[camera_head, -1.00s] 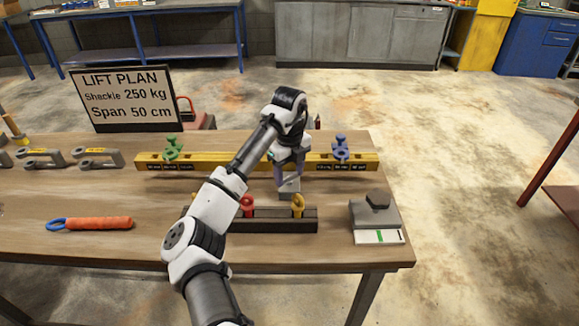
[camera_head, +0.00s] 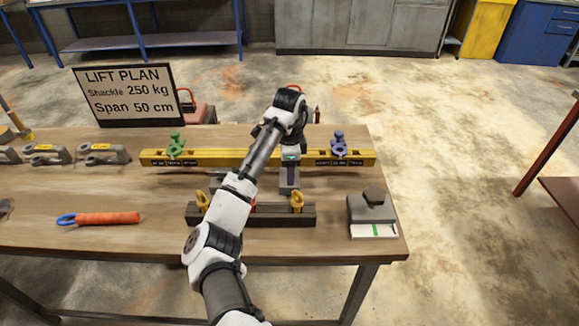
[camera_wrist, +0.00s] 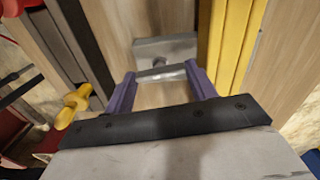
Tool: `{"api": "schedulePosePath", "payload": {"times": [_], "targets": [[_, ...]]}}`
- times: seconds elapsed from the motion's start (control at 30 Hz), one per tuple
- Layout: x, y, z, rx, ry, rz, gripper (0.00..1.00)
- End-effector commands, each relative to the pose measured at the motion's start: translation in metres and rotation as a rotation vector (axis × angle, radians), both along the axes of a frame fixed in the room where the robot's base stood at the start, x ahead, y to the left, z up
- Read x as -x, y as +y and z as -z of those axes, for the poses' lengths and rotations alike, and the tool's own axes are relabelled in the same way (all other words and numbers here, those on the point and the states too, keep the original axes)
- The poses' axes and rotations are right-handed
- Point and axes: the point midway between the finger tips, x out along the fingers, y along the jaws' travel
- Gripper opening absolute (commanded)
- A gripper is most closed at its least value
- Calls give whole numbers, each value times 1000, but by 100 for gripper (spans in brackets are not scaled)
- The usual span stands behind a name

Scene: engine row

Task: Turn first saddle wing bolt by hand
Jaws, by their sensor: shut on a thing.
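My gripper (camera_head: 289,182) points down in front of the yellow beam, with purple fingers. In the wrist view its fingertips (camera_wrist: 160,78) are shut on a thin silver-grey metal piece (camera_wrist: 160,73), which spans the gap between them. I cannot tell for sure whether this is a wing bolt. Just past it is a light grey block (camera_wrist: 178,46) with a small round knob. On the yellow beam (camera_head: 225,158) sit a green fitting (camera_head: 175,148) at the left and a blue fitting (camera_head: 339,147) at the right. My arm hides the beam's middle.
A dark rack (camera_head: 277,219) with yellow eye bolts (camera_head: 297,202) and a red one lies in front of my gripper. A grey block with a dark top (camera_head: 372,207) stands to the right. Grey shackles (camera_head: 103,153) and an orange-handled tool (camera_head: 108,219) lie left. A lift plan sign (camera_head: 125,95) stands behind.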

Motion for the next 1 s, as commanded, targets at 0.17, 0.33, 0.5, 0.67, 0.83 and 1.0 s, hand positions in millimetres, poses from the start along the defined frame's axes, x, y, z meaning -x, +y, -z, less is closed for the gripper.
{"api": "schedulePosePath", "payload": {"times": [0.17,0.33,0.5,0.67,0.83,1.0], "targets": [[1,1,3,-1,7,-167,33],[1,0,4,-1,8,-328,33],[2,1,4,-2,9,-489,33],[2,0,5,-2,10,-641,33],[2,0,5,-3,11,-802,34],[2,0,5,-5,11,-963,34]]}}
